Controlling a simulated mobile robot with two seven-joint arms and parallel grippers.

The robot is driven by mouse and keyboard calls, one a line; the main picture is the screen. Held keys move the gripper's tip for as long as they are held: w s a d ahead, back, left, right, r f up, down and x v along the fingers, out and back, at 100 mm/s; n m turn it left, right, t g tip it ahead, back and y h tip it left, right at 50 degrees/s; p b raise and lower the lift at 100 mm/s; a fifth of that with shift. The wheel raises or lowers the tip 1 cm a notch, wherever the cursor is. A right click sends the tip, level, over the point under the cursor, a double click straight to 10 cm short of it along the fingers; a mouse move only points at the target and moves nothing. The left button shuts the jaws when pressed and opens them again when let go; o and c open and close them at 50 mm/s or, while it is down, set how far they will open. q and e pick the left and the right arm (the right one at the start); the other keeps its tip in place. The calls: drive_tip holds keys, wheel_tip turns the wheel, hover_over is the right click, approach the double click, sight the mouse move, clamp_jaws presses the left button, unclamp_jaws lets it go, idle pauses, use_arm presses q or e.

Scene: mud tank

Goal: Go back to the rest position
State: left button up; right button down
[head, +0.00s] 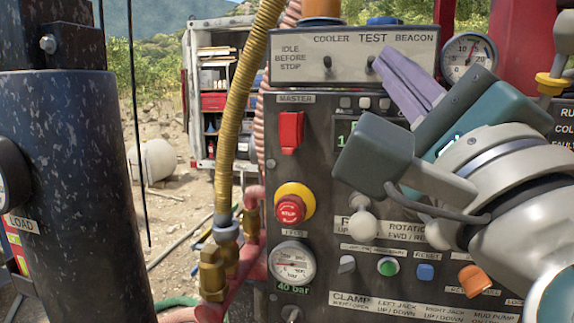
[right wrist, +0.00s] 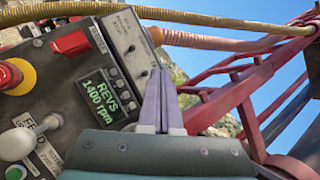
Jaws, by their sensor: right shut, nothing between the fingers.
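My right gripper (head: 386,72) has purple fingers that are closed together with nothing between them. In the head view its fingertips are in front of the upper control panel, close to the TEST switch (head: 370,64); I cannot tell whether they touch it. The closed fingers also show in the right wrist view (right wrist: 160,76), pointing up past the panel's edge. My right arm covers the right side of the main panel (head: 325,178). My left gripper is not in view.
The panel carries a red MASTER switch (head: 290,131), a red stop button (head: 289,205), a white-knobbed lever (head: 362,224) and a pressure gauge (head: 292,263). A yellow hose (head: 247,100) hangs left of it. A dark cylinder (head: 75,190) stands at far left.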

drive_tip(key=s+f+n+g+y+p, duration=0.1)
drive_tip(key=s+f+n+g, duration=0.25)
drive_tip(key=f+n, duration=0.25)
drive_tip(key=s+a+f+n+g+y, duration=0.1)
drive_tip(key=s+f+n+g, duration=0.2)
drive_tip(key=f+n+g, duration=0.3)
drive_tip(key=s+f+n+g+y+p, duration=0.1)
drive_tip(key=s+f+n+g, duration=0.2)
drive_tip(key=f+n, duration=0.3)
drive_tip(key=s+d+f+n+g+h, duration=0.2)
drive_tip(key=s+d+f+g, duration=0.1)
drive_tip(key=s, duration=0.4)
drive_tip(key=s+d+f+n+g+h, duration=0.2)
drive_tip(key=s+d+f+n+g, duration=0.1)
drive_tip(key=s+d+f+g, duration=0.1)
drive_tip(key=s+d+f, duration=0.1)
drive_tip(key=s+d, duration=0.1)
drive_tip(key=s, duration=0.1)
drive_tip(key=shift+s+f+h+p, duration=0.35)
drive_tip(key=shift+s+h, duration=0.05)
